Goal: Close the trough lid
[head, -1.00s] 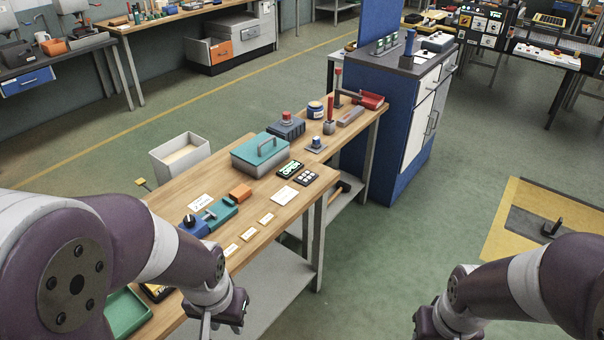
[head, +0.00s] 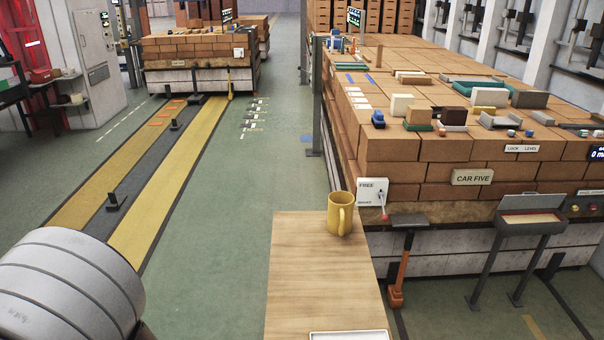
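A trough (head: 512,229) stands on two dark legs at the right, in front of the brick car labelled CAR FIVE. It is a shallow dark grey box with pale sand-coloured fill showing inside. Neither of my grippers is in view. Only a pale, banded link of my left arm shows at the lower left, far from the trough.
A wooden table (head: 318,270) with a yellow mug (head: 340,214) stands ahead, left of the trough. A white FREE box (head: 372,193) with a lever and an orange-handled tool (head: 398,280) are between them. Green floor (head: 215,235) is open left of the table.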

